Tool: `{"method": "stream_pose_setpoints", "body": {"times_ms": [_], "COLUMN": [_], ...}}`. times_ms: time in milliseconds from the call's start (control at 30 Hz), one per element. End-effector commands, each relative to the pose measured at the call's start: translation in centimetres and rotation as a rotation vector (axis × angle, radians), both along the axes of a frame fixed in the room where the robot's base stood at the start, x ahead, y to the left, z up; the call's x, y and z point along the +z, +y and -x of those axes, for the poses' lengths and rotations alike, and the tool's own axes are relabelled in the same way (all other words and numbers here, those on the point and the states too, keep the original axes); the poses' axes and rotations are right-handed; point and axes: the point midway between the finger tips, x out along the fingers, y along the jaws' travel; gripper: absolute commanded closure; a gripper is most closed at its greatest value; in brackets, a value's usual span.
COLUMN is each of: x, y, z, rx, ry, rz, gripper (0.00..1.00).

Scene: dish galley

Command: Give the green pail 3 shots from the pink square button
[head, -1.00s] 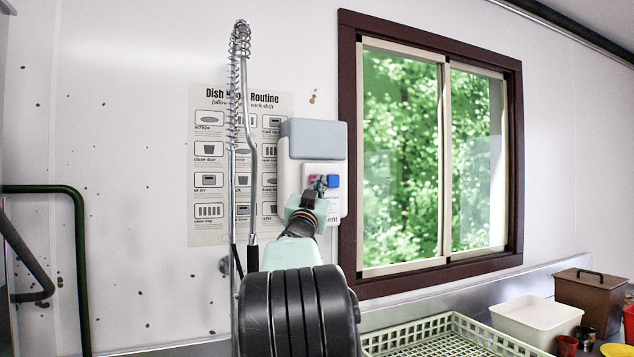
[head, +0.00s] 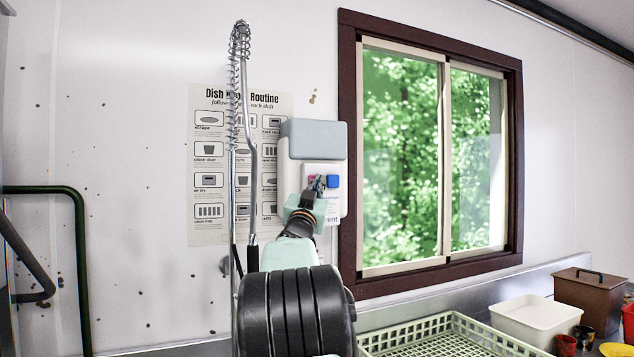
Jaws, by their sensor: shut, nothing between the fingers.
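A wall dispenser (head: 316,136) with a grey-blue top hangs between the poster and the window. On its white front panel sit a pink button (head: 310,178), partly covered by my fingertips, and a blue button (head: 333,181) to its right. My gripper (head: 318,184) is shut and empty. Its tips are in front of the panel, at the pink button's right side. I cannot tell whether they touch it. No green pail can be made out; my arm hides the area below the dispenser.
A spring-hose tap (head: 240,90) stands just left of the dispenser. A pale green dish rack (head: 440,338), a white tub (head: 538,316), a brown box (head: 588,297) and small cups are at lower right. A window (head: 432,150) is at right.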

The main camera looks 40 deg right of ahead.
Motion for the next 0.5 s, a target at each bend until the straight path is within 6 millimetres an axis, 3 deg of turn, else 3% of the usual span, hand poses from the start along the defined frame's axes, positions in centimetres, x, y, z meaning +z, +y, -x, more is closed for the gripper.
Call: {"method": "stream_pose_setpoints", "body": {"times_ms": [500], "x": [0.02], "y": [-0.16], "z": [-0.68], "rx": [0.001], "ry": [0.001], "rz": [0.0], "gripper": [1.0]}}
